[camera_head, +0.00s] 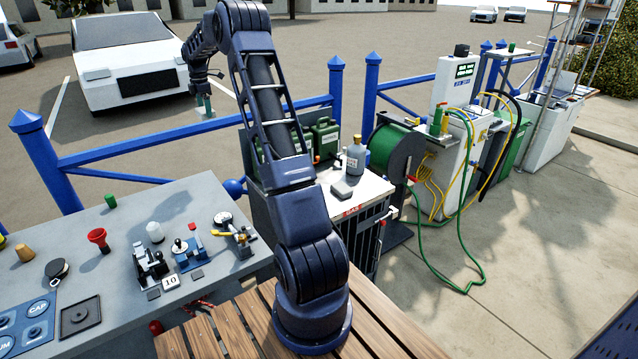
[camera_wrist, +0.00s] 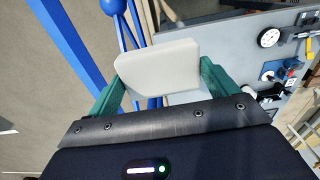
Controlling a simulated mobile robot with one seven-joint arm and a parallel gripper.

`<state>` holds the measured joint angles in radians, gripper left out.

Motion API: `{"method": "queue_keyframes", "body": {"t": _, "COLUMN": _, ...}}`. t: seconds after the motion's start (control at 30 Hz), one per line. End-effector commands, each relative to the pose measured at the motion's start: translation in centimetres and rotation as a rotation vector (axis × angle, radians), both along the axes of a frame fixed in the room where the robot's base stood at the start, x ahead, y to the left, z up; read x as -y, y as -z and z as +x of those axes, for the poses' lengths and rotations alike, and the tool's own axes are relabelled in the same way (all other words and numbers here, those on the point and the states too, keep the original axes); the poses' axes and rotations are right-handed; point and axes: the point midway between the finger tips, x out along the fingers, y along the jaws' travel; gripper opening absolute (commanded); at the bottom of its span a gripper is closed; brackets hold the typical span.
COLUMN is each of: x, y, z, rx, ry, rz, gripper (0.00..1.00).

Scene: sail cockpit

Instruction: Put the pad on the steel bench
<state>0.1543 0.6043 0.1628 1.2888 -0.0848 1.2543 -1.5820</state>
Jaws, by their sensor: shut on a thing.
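My gripper (camera_head: 203,106) is raised at the upper left of the head view, in front of the parked white car in the picture. In the wrist view its green fingers (camera_wrist: 156,80) are shut on a pale grey, flat pad (camera_wrist: 158,66), one finger at each side. The pad is held in the air and is hard to make out in the head view. The grey steel bench (camera_head: 215,187) is at the lower left of the head view. It also shows at the upper right of the wrist view (camera_wrist: 228,20), apart from the pad.
The bench carries a red funnel (camera_head: 97,237), a gauge (camera_head: 223,219), a blue vise-like tool (camera_head: 187,252) and a dark square tray (camera_head: 80,316). Blue railing (camera_head: 200,130) runs behind it. A cabinet with a bottle (camera_head: 355,157) stands to its right.

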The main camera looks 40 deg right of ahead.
Motion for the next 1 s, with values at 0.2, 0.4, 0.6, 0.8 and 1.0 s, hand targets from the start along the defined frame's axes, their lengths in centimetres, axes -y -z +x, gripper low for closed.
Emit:
{"method": "queue_keyframes", "body": {"t": 0.2, "x": 9.5, "y": 0.0, "z": -2.6, "rx": 0.001, "ry": 0.007, "rz": -0.001, "gripper": 0.64}}
{"method": "queue_keyframes", "body": {"t": 0.4, "x": 17.4, "y": 0.0, "z": -5.8, "rx": 0.002, "ry": 0.008, "rz": -0.002, "gripper": 0.64}}
{"method": "queue_keyframes", "body": {"t": 0.6, "x": 24.8, "y": 0.1, "z": -9.8, "rx": 0.003, "ry": 0.007, "rz": -0.003, "gripper": 0.64}}
{"method": "queue_keyframes", "body": {"t": 0.8, "x": 31.6, "y": 0.3, "z": -14.6, "rx": 0.002, "ry": 0.008, "rz": -0.004, "gripper": 0.64}}
{"method": "queue_keyframes", "body": {"t": 1.0, "x": 37.6, "y": 0.4, "z": -19.9, "rx": 0.003, "ry": 0.008, "rz": -0.006, "gripper": 0.64}}
